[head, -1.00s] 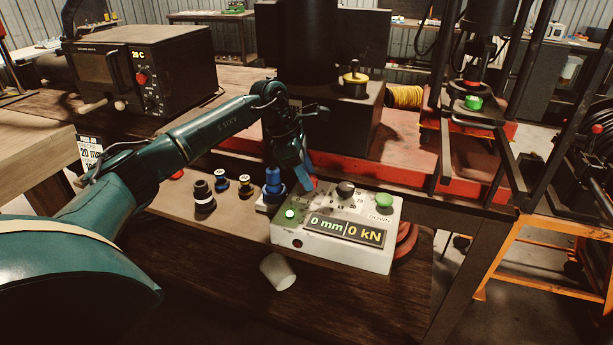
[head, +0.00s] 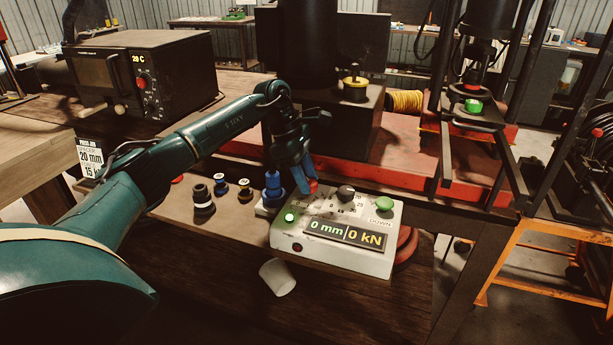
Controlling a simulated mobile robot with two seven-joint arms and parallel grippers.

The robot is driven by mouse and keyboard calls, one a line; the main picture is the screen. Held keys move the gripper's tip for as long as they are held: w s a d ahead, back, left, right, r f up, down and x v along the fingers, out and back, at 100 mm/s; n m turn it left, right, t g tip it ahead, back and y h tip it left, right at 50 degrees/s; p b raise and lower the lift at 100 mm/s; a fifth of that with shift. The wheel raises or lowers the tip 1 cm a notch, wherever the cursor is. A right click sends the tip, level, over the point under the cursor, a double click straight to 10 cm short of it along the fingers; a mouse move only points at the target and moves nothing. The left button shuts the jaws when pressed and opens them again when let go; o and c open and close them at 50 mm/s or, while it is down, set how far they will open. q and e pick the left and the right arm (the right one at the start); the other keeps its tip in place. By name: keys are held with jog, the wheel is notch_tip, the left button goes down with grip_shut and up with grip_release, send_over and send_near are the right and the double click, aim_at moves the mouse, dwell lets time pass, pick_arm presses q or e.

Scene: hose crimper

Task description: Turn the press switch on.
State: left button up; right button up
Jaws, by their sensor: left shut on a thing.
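The press control box (head: 285,240) is a white box on the front bench, with a lit display (head: 345,234) reading 0 mm and 0 kN. A green lamp (head: 289,217) glows at its left. A black knob (head: 346,193) and a green button (head: 384,204) marked DOWN sit on top. Which control is the switch is not clearly labelled. My right gripper is not in view.
A blue fitting (head: 273,185) stands close left of my gripper, with dark and small spools (head: 203,198) further left. A white cup (head: 277,277) lies on the lower shelf. The press frame (head: 445,140) stands behind right. A heater-like unit (head: 150,75) is at back left.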

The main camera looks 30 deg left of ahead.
pick_arm(q)
jog(key=o, duration=0.8)
jog(key=shift+c, duration=0.2)
jog(key=shift+o, duration=1.2)
jog(key=v, duration=1.3)
jog(key=shift+b, duration=0.4)
jog(key=shift+s, duration=0.1)
